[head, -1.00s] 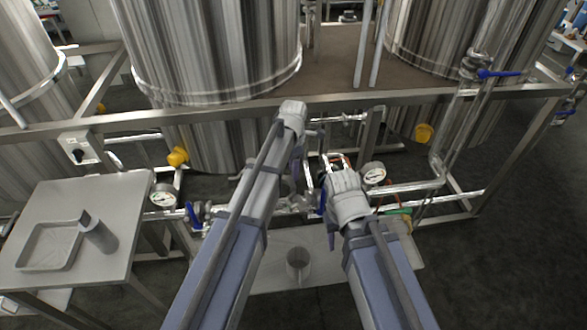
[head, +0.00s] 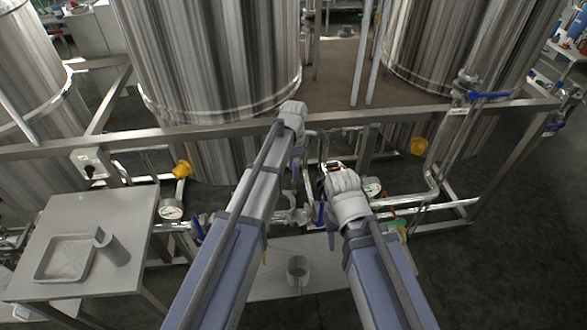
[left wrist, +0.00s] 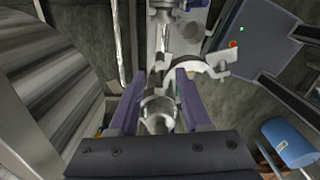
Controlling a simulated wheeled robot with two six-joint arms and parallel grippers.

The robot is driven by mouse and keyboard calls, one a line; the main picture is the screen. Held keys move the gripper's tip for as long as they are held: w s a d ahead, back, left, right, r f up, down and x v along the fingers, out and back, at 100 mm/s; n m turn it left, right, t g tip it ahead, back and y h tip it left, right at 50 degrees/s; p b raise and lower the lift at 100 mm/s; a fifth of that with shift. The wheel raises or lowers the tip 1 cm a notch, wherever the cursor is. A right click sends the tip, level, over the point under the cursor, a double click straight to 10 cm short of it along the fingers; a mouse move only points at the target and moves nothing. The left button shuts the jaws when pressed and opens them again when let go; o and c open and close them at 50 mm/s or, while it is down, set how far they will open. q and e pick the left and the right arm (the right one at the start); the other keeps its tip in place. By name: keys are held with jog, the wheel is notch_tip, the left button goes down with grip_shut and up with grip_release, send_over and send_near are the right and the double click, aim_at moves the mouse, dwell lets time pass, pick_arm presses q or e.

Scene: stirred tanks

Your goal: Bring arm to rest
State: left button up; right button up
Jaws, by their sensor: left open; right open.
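My left arm reaches forward in the head view, and its gripper (head: 297,165) hangs below the wrist, mostly hidden by the arm. In the left wrist view the two purple fingers of my left gripper (left wrist: 161,75) stand apart, with a pale metal pipe fitting (left wrist: 159,112) visible between them. I cannot tell whether they touch it. My right arm also reaches forward, and its gripper (head: 334,169) is close to the pipework, with its fingers largely hidden behind the grey wrist. It is open, and no held object shows.
Steel tanks (head: 215,60) stand behind a metal frame rail (head: 400,118). Pipes with blue valve handles and gauges (head: 172,209) run below. A side table (head: 130,205) with a tray (head: 42,262) and a grey cylinder (head: 115,251) is at left. A cup (head: 297,270) stands low between my arms.

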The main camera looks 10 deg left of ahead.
dwell(0.4)
pick_arm(q)
jog(key=s+d+m, duration=0.2)
jog(key=s+m, duration=1)
jog(key=m, duration=0.1)
jog(key=s+d+m+y, duration=0.1)
jog(key=s+d+m, duration=0.1)
jog(key=s+m, duration=1)
jog(key=shift+s+m, duration=0.2)
jog(key=shift+m, duration=0.6)
jog(key=shift+a, duration=0.15)
